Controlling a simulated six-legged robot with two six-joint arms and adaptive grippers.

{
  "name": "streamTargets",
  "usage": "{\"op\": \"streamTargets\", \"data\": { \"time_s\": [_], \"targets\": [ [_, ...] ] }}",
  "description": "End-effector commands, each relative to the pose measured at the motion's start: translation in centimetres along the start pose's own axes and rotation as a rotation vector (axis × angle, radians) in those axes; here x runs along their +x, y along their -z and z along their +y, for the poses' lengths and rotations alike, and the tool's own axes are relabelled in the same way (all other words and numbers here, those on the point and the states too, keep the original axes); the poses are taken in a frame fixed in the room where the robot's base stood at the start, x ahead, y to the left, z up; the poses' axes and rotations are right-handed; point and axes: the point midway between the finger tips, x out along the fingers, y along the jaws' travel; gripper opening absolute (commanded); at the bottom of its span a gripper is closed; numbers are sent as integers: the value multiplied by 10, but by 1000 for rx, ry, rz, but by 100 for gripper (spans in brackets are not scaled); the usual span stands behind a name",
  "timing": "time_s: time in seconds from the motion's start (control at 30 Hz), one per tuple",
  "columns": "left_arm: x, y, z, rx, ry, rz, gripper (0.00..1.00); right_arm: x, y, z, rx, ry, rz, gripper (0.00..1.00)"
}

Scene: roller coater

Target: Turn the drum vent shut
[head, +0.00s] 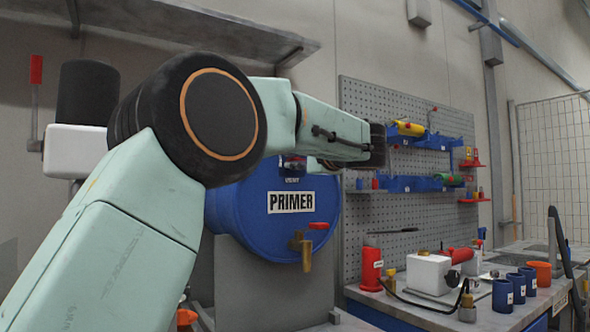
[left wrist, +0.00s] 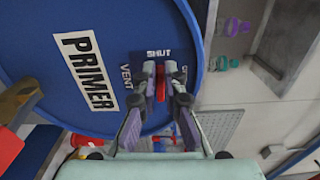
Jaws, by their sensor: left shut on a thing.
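The blue drum (head: 238,208) with the PRIMER label (head: 291,202) lies on its side, its round end facing me. Its vent plate (head: 292,181) is partly hidden by my left arm in the head view. In the left wrist view the vent plate (left wrist: 138,62) shows SHUT at the top, VENT at the left and a partly covered word at the right. My left gripper (left wrist: 160,90) is shut on the red vent handle (left wrist: 160,82), which lies between the fingertips, lengthwise toward the word SHUT. My right gripper is in neither view.
A brass tap (head: 304,248) with a red handle sticks out below the label. A shelf (head: 230,32) hangs above my arm. At the right are a pegboard (head: 365,100) and a bench with blue cups (head: 503,294) and a red bottle (head: 371,268).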

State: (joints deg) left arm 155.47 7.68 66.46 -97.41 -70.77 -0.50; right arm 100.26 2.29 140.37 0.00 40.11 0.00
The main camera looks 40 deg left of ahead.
Motion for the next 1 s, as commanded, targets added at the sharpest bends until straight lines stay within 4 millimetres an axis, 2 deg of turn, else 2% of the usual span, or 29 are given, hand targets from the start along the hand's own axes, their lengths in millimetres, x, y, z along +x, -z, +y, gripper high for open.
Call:
{"op": "streamTargets", "data": {
  "time_s": [0.03,0.2,0.63,0.67,0.7,0.9,1.0],
  "targets": [
    [0,1,5,-8,-5,0,0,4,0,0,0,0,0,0],
    [0,1,4,-36,-4,0,0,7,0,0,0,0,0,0],
    [0,1,4,-44,-5,-1,0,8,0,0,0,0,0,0],
    [0,1,4,-44,-5,-1,10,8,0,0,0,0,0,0],
    [0,1,4,-44,-5,-1,13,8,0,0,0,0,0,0],
    [0,1,2,-44,-3,0,30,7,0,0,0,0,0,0],
    [0,0,2,-45,-2,0,32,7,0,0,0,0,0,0]
  ]
}}
